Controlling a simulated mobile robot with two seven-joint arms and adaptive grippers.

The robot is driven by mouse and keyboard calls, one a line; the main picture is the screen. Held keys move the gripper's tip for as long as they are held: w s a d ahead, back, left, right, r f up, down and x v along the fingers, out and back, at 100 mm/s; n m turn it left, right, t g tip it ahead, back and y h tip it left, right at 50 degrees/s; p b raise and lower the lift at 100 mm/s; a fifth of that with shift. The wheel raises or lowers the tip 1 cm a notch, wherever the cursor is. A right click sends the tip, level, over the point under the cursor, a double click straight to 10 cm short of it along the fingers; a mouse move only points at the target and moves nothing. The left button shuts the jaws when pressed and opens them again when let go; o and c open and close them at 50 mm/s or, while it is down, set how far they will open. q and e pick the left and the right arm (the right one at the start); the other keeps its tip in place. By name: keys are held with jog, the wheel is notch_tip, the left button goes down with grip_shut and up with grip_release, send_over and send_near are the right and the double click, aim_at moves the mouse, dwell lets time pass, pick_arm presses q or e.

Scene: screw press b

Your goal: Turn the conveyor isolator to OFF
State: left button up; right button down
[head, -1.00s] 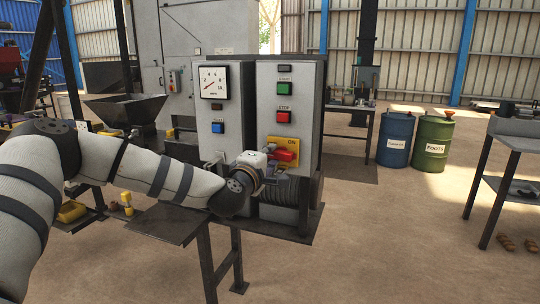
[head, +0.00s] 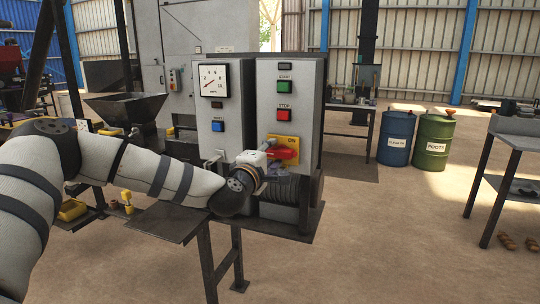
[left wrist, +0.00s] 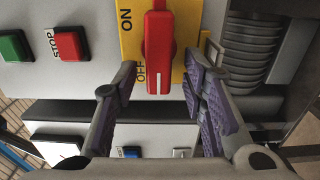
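The conveyor isolator is a red handle (head: 283,153) on a yellow plate (head: 289,140) low on the grey cabinet front. The handle lies about level in the head view. In the left wrist view, the handle (left wrist: 158,45) runs up and down the picture, with its white-marked end beside the OFF lettering (left wrist: 140,72) and ON further up. My left gripper (left wrist: 161,75) is open, with one finger on each side of the handle's end and gaps visible on both sides. In the head view, my wrist hides part of the plate. My right gripper is not in view.
Above the isolator are a red STOP button (head: 284,115) and a green START button (head: 284,86). A blue button (head: 218,126) and a gauge (head: 214,80) are on the left cabinet. A dark metal table (head: 170,222) stands below my arm.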

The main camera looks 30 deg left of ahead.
pick_arm(q)
jog(key=v, duration=1.2)
jog(key=s+d+f+m+g+h, duration=0.25)
jog(key=s+d+f+m, duration=0.2)
jog(key=f, duration=0.45)
jog(key=s+d+f+m+g+h, duration=0.2)
jog(key=s+d+f+m+g, duration=0.15)
jog(key=d+f, duration=0.35)
jog(key=s+d+f+m+g+h, duration=0.2)
jog(key=s+d+f+m+g, duration=0.15)
jog(key=f, duration=0.65)
jog(key=s+f+m+g, duration=0.3)
jog(key=s+f, duration=0.1)
jog(key=s, duration=0.5)
jog(key=s+a+f+m+g+y, duration=0.1)
jog(key=s+f+m+g, duration=0.2)
jog(key=s, duration=0.7)
jog(key=s+f+m+g+y, duration=0.1)
jog(key=s+f+m+g, duration=0.2)
jog(key=s, duration=0.7)
notch_tip(320, 180, down, 2)
jog(key=shift+a+f+g, duration=0.1)
jog(key=shift+a+g, duration=0.15)
jog(key=shift+g, duration=0.4)
